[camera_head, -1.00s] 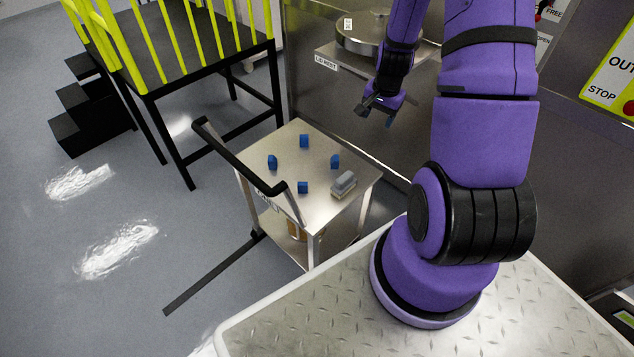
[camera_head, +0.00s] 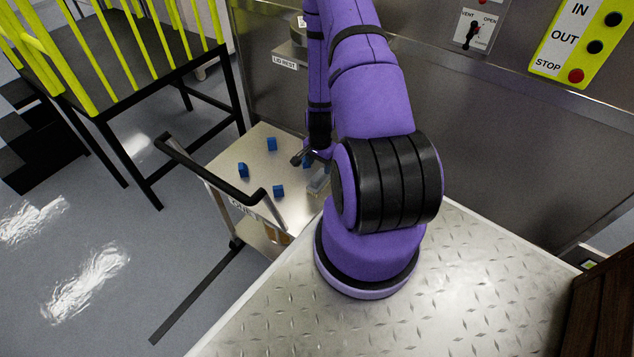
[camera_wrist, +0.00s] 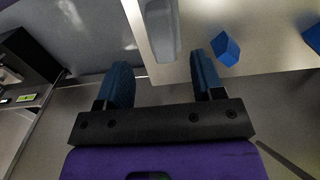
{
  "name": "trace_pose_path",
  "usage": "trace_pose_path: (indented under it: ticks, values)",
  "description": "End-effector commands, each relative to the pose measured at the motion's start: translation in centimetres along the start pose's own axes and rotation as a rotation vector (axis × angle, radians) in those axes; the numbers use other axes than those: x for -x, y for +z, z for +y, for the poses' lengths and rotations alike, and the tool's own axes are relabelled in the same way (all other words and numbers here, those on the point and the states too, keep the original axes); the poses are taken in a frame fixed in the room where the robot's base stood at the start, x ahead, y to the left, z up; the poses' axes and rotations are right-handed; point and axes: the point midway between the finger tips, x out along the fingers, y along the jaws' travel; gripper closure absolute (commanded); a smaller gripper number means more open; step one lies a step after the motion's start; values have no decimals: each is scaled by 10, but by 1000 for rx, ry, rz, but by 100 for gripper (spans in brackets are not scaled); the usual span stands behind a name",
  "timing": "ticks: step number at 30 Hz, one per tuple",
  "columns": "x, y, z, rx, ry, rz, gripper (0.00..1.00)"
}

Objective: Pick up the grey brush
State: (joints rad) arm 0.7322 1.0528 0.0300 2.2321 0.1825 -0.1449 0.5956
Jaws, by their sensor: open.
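The grey brush (camera_head: 318,181) lies on the right part of the cart top (camera_head: 236,157), partly hidden by my arm in the head view. In the wrist view the brush (camera_wrist: 162,30) shows as a long pale grey block at the top, cut off by the frame edge. My gripper (camera_wrist: 163,80) is open and empty, with its two blue fingers apart. The brush lies beyond the fingertips, roughly in line with the gap between them. In the head view my gripper (camera_head: 305,158) is close to the brush, mostly hidden behind my arm.
Several blue cubes stand on the cart; one (camera_wrist: 226,48) is right of the brush, near the right finger. A black handle (camera_head: 215,172) rises along the cart's near-left side. A metal wall panel (camera_head: 490,130) stands behind the cart.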

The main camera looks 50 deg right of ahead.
Motion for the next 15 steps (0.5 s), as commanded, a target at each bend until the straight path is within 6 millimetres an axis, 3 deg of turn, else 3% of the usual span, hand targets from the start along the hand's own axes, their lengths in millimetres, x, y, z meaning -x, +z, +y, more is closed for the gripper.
trace_pose_path:
  ticks: [11,15]
  values:
    - [-26,0,-1,0,0,0,38]
    - [-45,0,-3,1,1,-1,38]
